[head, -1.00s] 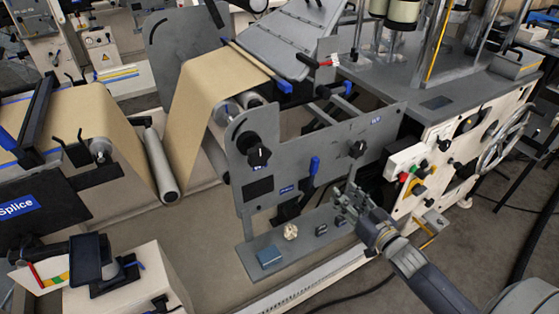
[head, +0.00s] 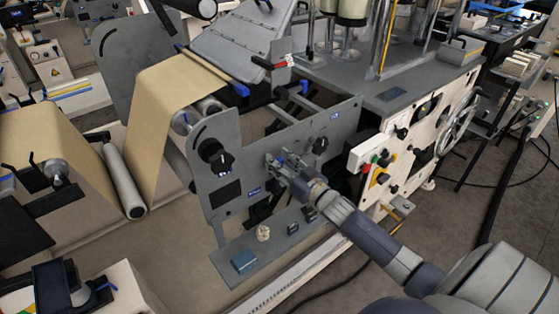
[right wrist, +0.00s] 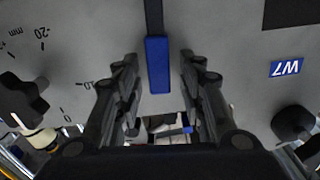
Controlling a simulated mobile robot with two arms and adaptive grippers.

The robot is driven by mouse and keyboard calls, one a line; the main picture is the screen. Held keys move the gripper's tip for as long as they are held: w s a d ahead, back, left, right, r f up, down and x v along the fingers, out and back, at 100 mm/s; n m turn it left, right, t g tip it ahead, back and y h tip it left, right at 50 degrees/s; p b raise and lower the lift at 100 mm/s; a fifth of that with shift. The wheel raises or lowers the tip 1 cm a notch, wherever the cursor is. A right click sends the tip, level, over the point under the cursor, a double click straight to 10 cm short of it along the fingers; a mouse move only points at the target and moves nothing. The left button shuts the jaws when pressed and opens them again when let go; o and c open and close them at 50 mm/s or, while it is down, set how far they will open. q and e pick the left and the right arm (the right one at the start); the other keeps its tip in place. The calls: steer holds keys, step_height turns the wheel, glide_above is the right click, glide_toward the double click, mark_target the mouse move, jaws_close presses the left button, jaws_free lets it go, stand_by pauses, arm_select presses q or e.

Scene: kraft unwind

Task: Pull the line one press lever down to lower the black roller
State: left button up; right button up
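The blue-handled lever (right wrist: 158,65) on a dark stem stands on the grey side panel in the right wrist view. In the head view, a bit of its blue (head: 280,161) shows at my right gripper (head: 279,164). In the wrist view, the right gripper's fingers (right wrist: 159,66) are open, one on each side of the blue handle, with gaps visible. I cannot tell how far the tips are from the panel. A black roller (head: 195,7) with a pale end shows at the top edge; I cannot tell if it is the one the lever moves. My left gripper is not in view.
A black knob (head: 212,155) and another black knob (head: 320,144) stick out of the grey panel near the gripper. Brown paper (head: 160,100) runs at left.

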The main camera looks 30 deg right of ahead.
steer(key=shift+w, duration=0.25)
jaws_close()
